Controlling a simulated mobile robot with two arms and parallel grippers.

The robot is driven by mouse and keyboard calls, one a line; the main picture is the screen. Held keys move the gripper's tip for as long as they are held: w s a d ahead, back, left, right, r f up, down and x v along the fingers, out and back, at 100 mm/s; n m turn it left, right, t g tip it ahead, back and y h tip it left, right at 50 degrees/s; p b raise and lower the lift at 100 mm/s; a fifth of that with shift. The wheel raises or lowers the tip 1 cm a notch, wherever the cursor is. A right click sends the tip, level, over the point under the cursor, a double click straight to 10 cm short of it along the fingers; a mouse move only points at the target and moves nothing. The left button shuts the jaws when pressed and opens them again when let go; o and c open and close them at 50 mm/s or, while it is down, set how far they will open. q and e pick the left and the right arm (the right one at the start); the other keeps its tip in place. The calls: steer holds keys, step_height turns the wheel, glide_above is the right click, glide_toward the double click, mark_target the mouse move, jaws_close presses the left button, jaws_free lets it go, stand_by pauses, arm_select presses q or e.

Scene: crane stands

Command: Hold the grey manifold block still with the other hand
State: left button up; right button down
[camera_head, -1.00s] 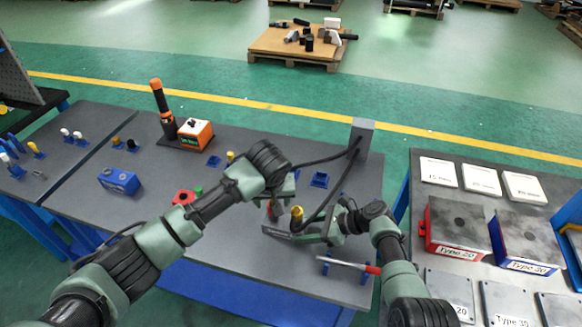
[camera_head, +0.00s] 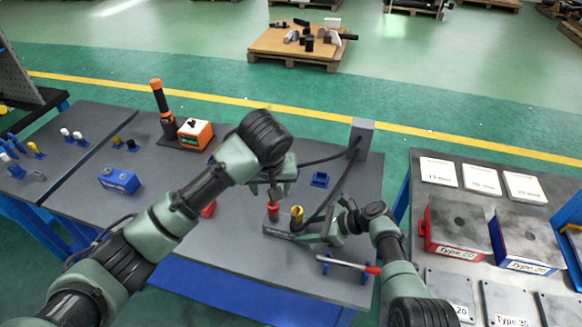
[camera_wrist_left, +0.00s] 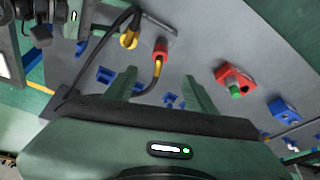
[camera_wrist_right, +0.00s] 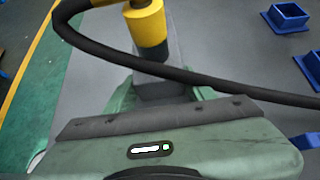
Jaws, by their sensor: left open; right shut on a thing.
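The grey manifold block (camera_head: 277,231) lies on the table in the head view, with a red fitting (camera_head: 273,212) and a yellow fitting (camera_head: 297,216) standing on it. My right gripper (camera_head: 327,235) is shut on one end of the block; the right wrist view shows the grey block (camera_wrist_right: 158,90) between its fingers. My left gripper (camera_wrist_left: 160,88) is open and empty above the block.
Black hoses run from a grey post (camera_head: 362,138) over the table. Blue holders (camera_head: 320,180) and a red-handled tool (camera_head: 350,264) are nearby. A red fixture with a green part (camera_wrist_left: 234,82) and a blue block (camera_head: 119,181) sit further left.

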arm_select(q)
steer(key=shift+v, duration=1.55)
arm_select(e)
steer(key=shift+c, duration=2.2)
jaws_free()
steer(key=shift+d+r, duration=0.1)
steer(key=v, duration=1.1)
steer(key=shift+s+d+r, duration=0.15)
steer(key=shift+d+r, duration=0.05)
steer(key=shift+d, duration=0.15)
arm_select(q)
steer(key=shift+a, duration=0.1)
arm_select(e)
steer(key=shift+a, duration=0.1)
